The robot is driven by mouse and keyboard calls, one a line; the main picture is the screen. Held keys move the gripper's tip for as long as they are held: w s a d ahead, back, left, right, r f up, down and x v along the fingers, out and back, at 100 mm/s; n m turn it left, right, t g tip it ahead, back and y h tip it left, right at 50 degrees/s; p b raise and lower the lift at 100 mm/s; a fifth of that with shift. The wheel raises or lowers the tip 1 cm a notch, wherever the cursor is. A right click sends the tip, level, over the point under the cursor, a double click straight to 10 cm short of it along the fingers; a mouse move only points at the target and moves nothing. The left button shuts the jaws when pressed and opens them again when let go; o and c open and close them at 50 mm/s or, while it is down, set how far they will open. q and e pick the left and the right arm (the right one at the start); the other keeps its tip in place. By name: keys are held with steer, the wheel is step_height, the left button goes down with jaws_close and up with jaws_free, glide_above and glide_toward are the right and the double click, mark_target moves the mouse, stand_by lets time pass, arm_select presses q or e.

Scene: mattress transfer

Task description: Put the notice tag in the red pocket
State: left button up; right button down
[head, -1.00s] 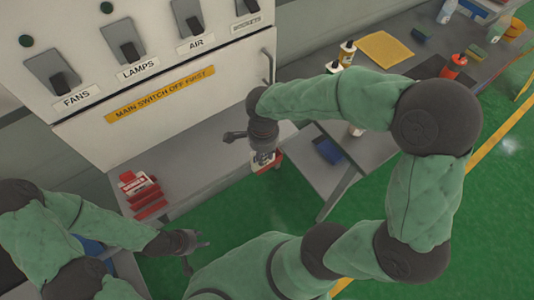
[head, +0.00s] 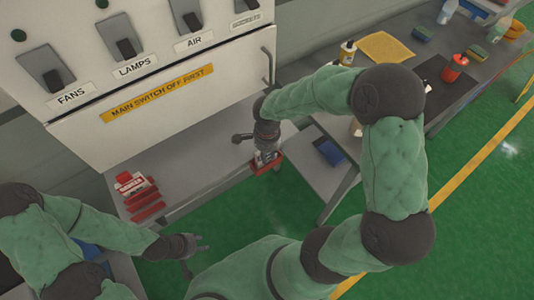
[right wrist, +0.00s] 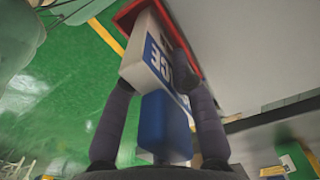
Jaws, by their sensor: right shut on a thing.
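The notice tag (right wrist: 147,68) is a white block with blue lettering, of which "ICE" shows, and a blue part between my fingers. My right gripper (head: 267,155) is shut on it and points down at the bench's front edge. The red pocket (head: 277,166) is there, partly hidden by the gripper. In the right wrist view its red rim (right wrist: 127,16) runs beside the tag's far end; I cannot tell how deep the tag sits in it. My left gripper (head: 195,244) is empty and its fingers are apart, low at the left.
Red-and-white tags (head: 130,183) lie on red holders at the bench's left. A panel (head: 190,100) with switches stands behind. A blue object (head: 328,152) lies on the grey surface at right. Bottles, a yellow cloth (head: 387,47) and sponges are on the far table.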

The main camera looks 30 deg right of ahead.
steer(key=shift+f, duration=0.15)
steer(key=c, duration=1)
jaws_free()
steer(key=shift+r, duration=0.3)
step_height(320, 180, up, 12)
steer(key=shift+f+p, duration=0.1)
steer(key=shift+p, duration=1)
